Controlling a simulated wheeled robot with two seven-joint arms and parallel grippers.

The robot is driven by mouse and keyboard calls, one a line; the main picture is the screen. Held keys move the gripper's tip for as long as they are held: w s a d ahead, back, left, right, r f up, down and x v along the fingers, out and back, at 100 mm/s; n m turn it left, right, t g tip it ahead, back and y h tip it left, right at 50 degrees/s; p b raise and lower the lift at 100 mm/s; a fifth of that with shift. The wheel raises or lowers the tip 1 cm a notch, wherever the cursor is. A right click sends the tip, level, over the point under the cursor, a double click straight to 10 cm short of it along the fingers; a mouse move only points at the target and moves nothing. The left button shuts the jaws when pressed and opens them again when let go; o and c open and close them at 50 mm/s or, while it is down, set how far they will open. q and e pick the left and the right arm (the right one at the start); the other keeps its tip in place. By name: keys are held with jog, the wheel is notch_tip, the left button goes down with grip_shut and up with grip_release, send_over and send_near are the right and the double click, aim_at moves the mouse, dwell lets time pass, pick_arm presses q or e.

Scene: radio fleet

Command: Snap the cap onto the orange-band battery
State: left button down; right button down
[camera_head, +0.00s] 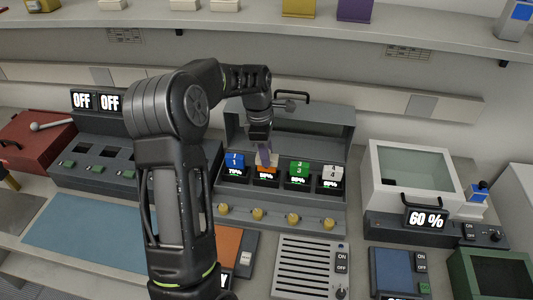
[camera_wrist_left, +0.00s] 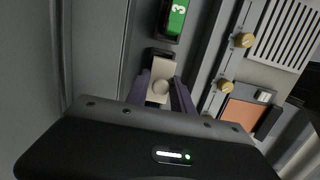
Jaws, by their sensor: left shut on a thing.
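The orange-band battery (camera_head: 267,168) sits in the second slot of the grey charger, above a small display, partly hidden by my left gripper. My left gripper (camera_head: 264,155) is right over it, pointing down. In the left wrist view its purple fingers (camera_wrist_left: 161,98) are shut on a pale beige piece with a round knob, which looks like the cap (camera_wrist_left: 161,70). The piece covers the slot from this angle, so I cannot tell whether it touches or is seated on the battery. My right gripper is not in view.
The blue battery (camera_head: 235,161) stands on the left, the green battery (camera_head: 299,169) and white battery (camera_head: 332,173) on the right, close to my fingers. The charger's raised lid (camera_head: 320,125) stands behind. Several brass knobs (camera_head: 257,213) line its front.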

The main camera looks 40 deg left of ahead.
pick_arm(q)
jog(key=shift+f, duration=0.25)
dwell(0.6)
jog(key=c, duration=1)
grip_release()
jog(key=shift+o, duration=0.5)
jog(key=o, duration=0.4)
jog(key=shift+r+p, duration=2.65)
jog(key=shift+r, duration=0.85)
